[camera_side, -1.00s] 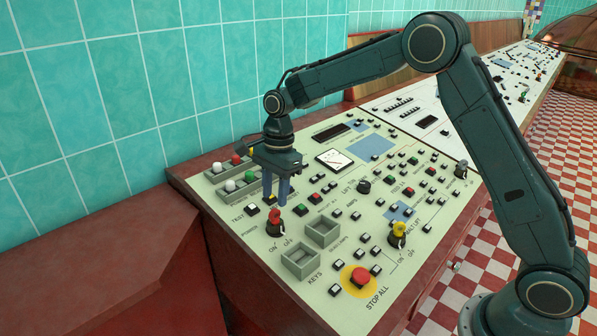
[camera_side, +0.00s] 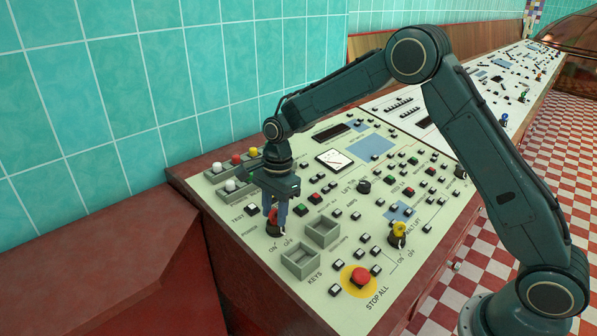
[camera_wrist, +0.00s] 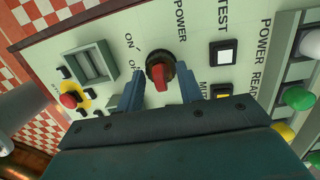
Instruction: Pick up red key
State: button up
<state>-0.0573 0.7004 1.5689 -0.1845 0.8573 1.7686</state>
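The red key (camera_side: 272,216) stands upright in the round black POWER switch near the panel's left edge. It also shows in the wrist view (camera_wrist: 161,79), with the ON and OFF lettering beside it. My gripper (camera_side: 275,220) points down at the key. In the wrist view, my gripper (camera_wrist: 160,70) is open, with one blue finger on each side of the red key and a visible gap to each. In the side view the fingers partly cover the key.
Two empty grey trays (camera_side: 322,232) lie right of and in front of the switch. A yellow key (camera_side: 400,230) stands in another switch, right. The red STOP ALL button (camera_side: 360,276) is at the front. Coloured round knobs (camera_side: 236,160) stand behind my gripper.

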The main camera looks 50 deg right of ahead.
aim_at(274, 209)
dwell(0.3)
grip_shut()
jog(key=shift+r, duration=0.15)
notch_tip(274, 209, up, 20)
dwell(0.8)
dwell(0.6)
